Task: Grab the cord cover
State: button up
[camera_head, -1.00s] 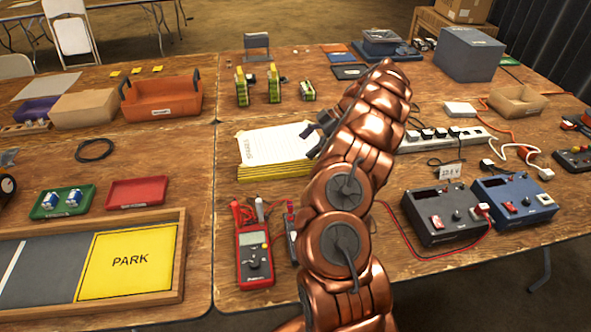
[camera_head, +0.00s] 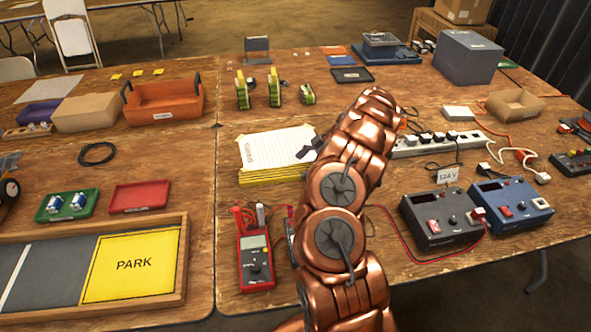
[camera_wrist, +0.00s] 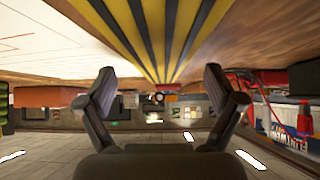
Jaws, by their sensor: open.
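I cannot pick out the cord cover with certainty; part of the table is hidden behind my copper arm in the head view. A yellow-and-black striped surface (camera_wrist: 160,35) fills the top middle of the wrist view, between a white face and bare wood. It looks like the layered yellow edge of the paper-topped stack (camera_head: 262,175) on the table in the head view, but I cannot be sure. My gripper (camera_wrist: 170,97) is open and empty, its dark fingers apart and the stripes beyond them. In the head view its tip shows beside the stack's right end.
A red multimeter (camera_head: 255,262) stands in front of the stack. A white power strip (camera_head: 437,144) lies right of my arm, behind two power supplies, one dark (camera_head: 440,219) and one blue (camera_head: 510,203). An orange tray (camera_head: 163,101) is at the back left.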

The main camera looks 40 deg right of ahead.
jog(key=shift+w+a+f, duration=0.15)
jog(key=shift+a+f, duration=0.25)
jog(key=shift+a, duration=0.05)
jog(key=c, duration=1.6)
grip_shut()
jog(key=shift+r, duration=0.15)
